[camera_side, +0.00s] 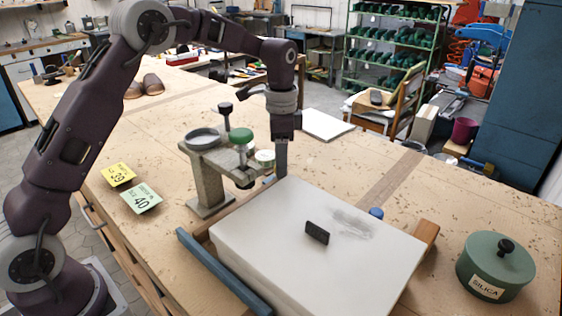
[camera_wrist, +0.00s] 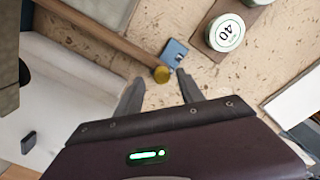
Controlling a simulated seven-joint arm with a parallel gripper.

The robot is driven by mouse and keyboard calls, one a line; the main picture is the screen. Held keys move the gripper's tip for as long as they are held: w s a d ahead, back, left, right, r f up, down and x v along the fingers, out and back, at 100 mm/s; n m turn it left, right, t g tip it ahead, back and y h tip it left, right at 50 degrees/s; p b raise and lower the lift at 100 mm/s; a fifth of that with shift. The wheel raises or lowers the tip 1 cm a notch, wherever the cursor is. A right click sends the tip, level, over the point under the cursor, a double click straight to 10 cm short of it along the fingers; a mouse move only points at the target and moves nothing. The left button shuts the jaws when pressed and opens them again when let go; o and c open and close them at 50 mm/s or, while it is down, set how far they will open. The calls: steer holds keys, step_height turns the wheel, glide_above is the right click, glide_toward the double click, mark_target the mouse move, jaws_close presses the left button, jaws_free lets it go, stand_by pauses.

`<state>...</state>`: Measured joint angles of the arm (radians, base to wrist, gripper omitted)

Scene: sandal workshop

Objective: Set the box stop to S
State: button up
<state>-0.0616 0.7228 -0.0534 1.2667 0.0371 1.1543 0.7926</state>
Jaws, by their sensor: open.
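The white box (camera_side: 310,240) lies on the bench, and part of it shows at the left of the wrist view (camera_wrist: 85,90). A wooden rail (camera_wrist: 105,40) runs alongside it. My gripper (camera_side: 281,174) points down behind the box's far left corner. No S mark is readable.
A grey stand (camera_side: 207,175) with a green-topped press (camera_side: 241,136) stands close left of my gripper. A blue bar (camera_side: 222,268) lies along the box's front left. A black block (camera_side: 317,232) sits on the box. A green silica pot (camera_side: 495,265) stands at right.

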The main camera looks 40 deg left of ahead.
step_height(320, 180, up, 7)
steer(key=shift+f, duration=0.2)
steer(key=shift+r, duration=0.1)
steer(key=s+r+n+t+y, duration=0.1)
steer(key=s+r+n+t, duration=0.45)
steer(key=s+r, duration=0.65)
steer(key=s+f+n, duration=0.1)
steer(key=s+f, duration=0.2)
steer(key=s, duration=0.7)
steer(key=s+d+f+n+h, duration=0.1)
steer(key=s+f, duration=0.3)
steer(key=s, duration=0.7)
steer(key=shift+d+f+n, duration=0.15)
steer(key=shift+d+n, duration=0.15)
steer(key=shift+n, duration=0.45)
